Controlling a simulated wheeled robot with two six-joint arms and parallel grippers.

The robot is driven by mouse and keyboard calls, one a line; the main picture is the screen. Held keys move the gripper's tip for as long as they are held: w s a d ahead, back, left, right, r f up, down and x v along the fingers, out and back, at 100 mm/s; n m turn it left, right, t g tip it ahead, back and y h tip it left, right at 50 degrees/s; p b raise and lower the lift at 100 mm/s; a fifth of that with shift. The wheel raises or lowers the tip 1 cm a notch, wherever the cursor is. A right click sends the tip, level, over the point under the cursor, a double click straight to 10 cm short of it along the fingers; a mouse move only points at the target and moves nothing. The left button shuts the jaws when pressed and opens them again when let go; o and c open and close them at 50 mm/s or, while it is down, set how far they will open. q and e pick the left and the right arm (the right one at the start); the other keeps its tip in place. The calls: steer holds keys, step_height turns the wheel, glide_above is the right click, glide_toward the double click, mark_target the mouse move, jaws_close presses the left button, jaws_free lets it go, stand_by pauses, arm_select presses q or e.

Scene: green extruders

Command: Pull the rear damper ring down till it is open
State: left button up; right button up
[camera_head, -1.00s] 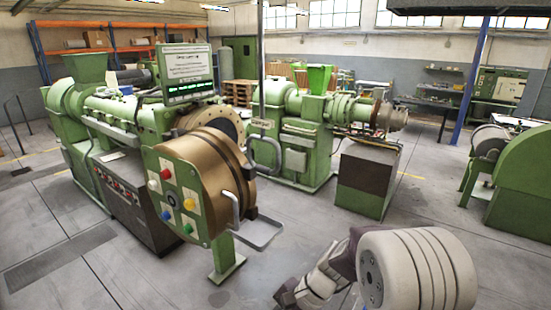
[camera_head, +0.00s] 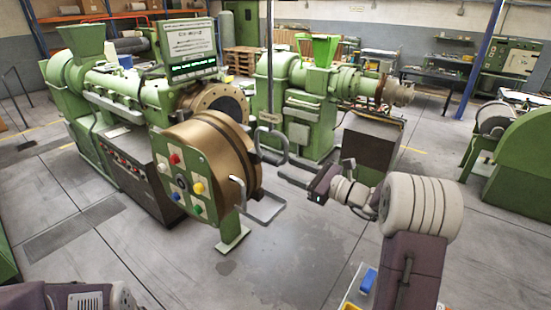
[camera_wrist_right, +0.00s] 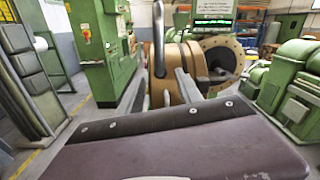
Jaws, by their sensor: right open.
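A grey metal ring (camera_head: 273,160) hangs on a thin vertical rod with a small label plate (camera_head: 270,118), behind the brass extruder head. In the right wrist view the ring (camera_wrist_right: 159,45) shows nearly edge-on as a grey upright loop. My right gripper (camera_head: 283,167) reaches in from the right, close to the ring's lower part in the head view. In the right wrist view its two fingers (camera_wrist_right: 161,88) are apart, with the ring's lower end between them in the picture. I cannot tell the remaining depth gap. My left gripper is out of view.
The brass extruder head (camera_head: 215,150) with its button panel (camera_head: 185,180) stands left of my right gripper. A grey handle bar (camera_head: 240,195) juts from it. A second green extruder (camera_head: 310,120) and a dark cabinet (camera_head: 368,145) stand behind.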

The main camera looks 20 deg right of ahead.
mark_target(276, 162)
steer(key=p+x, duration=0.2)
steer(key=x, duration=0.3)
steer(key=shift+d+r, duration=0.1)
steer(key=shift+w+a, duration=0.3)
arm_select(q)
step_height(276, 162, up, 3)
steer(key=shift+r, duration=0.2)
arm_select(e)
jaws_close()
stand_by(0.6)
